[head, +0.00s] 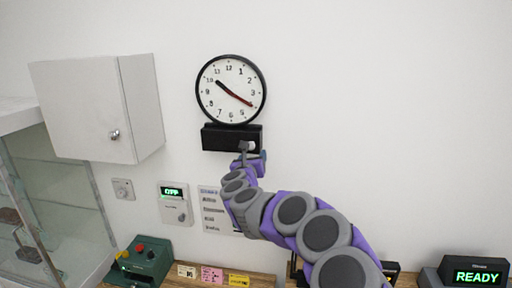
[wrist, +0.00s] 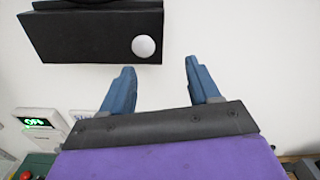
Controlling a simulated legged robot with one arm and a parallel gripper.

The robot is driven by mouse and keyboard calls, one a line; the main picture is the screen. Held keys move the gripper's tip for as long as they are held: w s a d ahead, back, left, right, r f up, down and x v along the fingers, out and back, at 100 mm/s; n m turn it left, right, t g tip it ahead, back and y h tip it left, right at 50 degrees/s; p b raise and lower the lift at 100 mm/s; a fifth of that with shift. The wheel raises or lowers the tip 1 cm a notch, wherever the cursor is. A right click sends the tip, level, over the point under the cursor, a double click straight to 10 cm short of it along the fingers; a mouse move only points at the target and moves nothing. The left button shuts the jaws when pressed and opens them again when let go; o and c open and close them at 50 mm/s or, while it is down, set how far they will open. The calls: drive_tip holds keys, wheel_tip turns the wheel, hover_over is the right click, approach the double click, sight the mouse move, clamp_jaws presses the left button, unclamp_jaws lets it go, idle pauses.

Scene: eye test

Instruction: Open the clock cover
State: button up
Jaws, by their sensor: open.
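A round wall clock (head: 231,90) with a black rim, white face and a red hand hangs on the white wall. Right below it is a black box-shaped cover (head: 220,137), which also shows at the top left of the wrist view (wrist: 80,36). A white round knob (wrist: 144,47) sits near the right end of its face. In the head view my gripper (head: 250,157) is at the lower right of the black cover and partly hides it. In the wrist view my gripper (wrist: 160,80) is open and empty, its blue fingers below and right of the knob, apart from it.
A white wall cabinet (head: 100,108) with a round knob is at the left. A panel reading OFF (head: 174,204) and a paper sheet (head: 212,210) are below the clock. A green box with buttons (head: 145,258) stands lower left; a READY display (head: 474,273) stands lower right. The right wall is clear.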

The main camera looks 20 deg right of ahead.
sight(254, 147)
drive_tip(key=w+a+p, duration=0.1)
drive_tip(key=w+a, duration=0.1)
drive_tip(key=w, duration=0.3)
drive_tip(key=d, duration=0.1)
drive_tip(key=w+d, duration=0.1)
drive_tip(key=d, duration=0.3)
drive_tip(key=shift+w+d+r+p, duration=0.1)
drive_tip(key=shift+w+p, duration=0.15)
drive_tip(key=shift+p, duration=0.1)
drive_tip(key=a, duration=0.3)
drive_tip(key=shift+r, duration=0.15)
drive_tip(key=shift+c, duration=0.4)
drive_tip(key=shift+s+a+r, duration=0.1)
drive_tip(key=shift+a, duration=0.1)
drive_tip(key=shift+c, duration=1.5)
drive_tip(key=shift+d, duration=0.9)
drive_tip(key=c, duration=0.5)
drive_tip(key=shift+a+f, duration=0.1)
drive_tip(key=shift+f, duration=0.1)
clamp_jaws()
drive_tip(key=shift+a, duration=0.2)
